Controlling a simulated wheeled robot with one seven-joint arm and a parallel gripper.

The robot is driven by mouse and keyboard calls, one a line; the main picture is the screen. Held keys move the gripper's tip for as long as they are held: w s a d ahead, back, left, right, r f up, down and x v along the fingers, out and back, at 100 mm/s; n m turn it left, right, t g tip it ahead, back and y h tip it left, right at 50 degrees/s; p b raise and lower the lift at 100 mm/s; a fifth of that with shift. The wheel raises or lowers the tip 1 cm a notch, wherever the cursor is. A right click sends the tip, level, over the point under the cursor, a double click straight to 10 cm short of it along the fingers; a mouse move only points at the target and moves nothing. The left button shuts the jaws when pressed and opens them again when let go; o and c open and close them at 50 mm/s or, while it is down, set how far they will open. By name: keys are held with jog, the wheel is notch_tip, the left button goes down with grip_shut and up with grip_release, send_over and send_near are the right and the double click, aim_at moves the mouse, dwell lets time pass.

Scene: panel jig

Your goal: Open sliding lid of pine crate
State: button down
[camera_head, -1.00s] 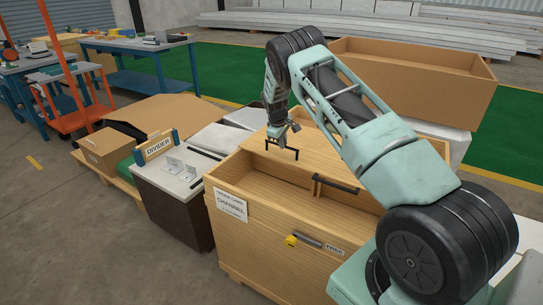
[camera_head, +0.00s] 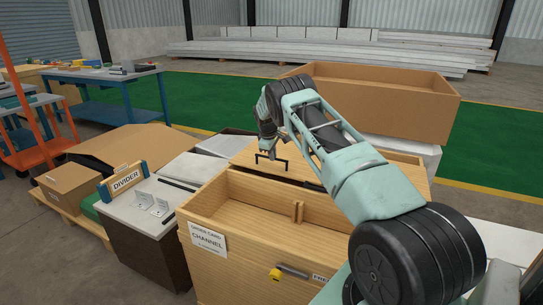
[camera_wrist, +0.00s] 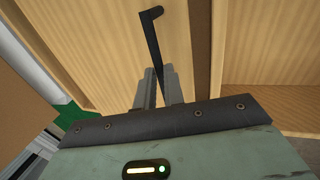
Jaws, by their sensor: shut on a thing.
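The pine crate (camera_head: 232,262) stands in the foreground with a CHANNEL label on its front. Its wooden lid (camera_head: 245,152) covers the rear part, and the front part is open, showing a small upright wooden post (camera_head: 298,212) inside. A black bar handle (camera_head: 285,165) is on the lid near its front edge. My gripper (camera_head: 268,147) reaches down over the lid at this handle. In the wrist view, the grey fingers (camera_wrist: 152,88) are closed on the black handle (camera_wrist: 152,38), with the lid (camera_wrist: 85,40) beneath. My arm hides the crate's right side.
A grey bar with a yellow end (camera_head: 275,274) sits on the crate's front. To the left are a dark bin with a DIVIDER sign (camera_head: 124,184) and a cardboard box (camera_head: 68,186). A large brown box (camera_head: 385,105) stands behind. Green floor lies beyond.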

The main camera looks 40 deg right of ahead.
jog(key=c, duration=1.5)
grip_release()
jog(key=v, duration=1.7)
jog(key=shift+r+b, duration=0.2)
jog(key=shift+b, duration=0.1)
